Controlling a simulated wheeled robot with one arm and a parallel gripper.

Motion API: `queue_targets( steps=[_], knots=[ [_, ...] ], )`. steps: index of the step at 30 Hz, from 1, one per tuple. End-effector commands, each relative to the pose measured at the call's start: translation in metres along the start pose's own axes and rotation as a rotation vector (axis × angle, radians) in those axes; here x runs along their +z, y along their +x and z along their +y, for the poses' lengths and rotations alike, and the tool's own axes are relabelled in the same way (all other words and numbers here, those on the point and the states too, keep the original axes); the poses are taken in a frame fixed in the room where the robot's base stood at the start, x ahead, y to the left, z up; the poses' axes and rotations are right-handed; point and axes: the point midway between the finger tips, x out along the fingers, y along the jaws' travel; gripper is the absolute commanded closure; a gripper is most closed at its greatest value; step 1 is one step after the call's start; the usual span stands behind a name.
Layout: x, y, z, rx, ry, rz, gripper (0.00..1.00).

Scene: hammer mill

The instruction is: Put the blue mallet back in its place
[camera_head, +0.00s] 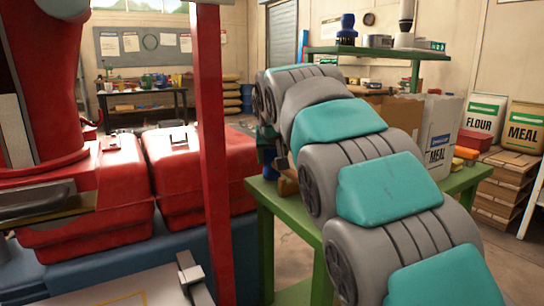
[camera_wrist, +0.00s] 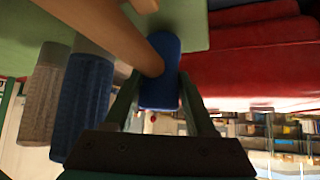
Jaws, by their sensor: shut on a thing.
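The blue mallet shows in the wrist view, with a blue cylindrical head (camera_wrist: 161,62) and a pale wooden handle (camera_wrist: 105,28) running to the upper left. My gripper (camera_wrist: 160,92) has its two dark green fingers on either side of the blue head and is shut on it. The mallet's place cannot be made out.
In the wrist view a blue-and-grey cylinder (camera_wrist: 82,100) and a beige one (camera_wrist: 42,95) stand close left of the mallet. Red toolboxes (camera_head: 95,195) and a red post (camera_head: 212,150) are left of the arm. A meal bag (camera_head: 438,135) stands on the table's right.

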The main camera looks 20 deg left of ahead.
Motion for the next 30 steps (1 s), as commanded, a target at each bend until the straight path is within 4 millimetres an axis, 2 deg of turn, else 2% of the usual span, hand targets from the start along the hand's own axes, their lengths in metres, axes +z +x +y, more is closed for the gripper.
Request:
queue_targets(
  steps=[11,12,21,30],
  knots=[
    [0.0074,0.0071,0.0003,0.0,0.0,0.001,1.0],
    [0.0075,0.0072,0.0002,0.0,0.0,0.001,0.43],
    [0.0074,0.0071,0.0001,0.0,0.0,0.0,0.09],
    [0.0076,0.0061,0.0001,0.0,0.0,-0.001,0.09]
  ],
)
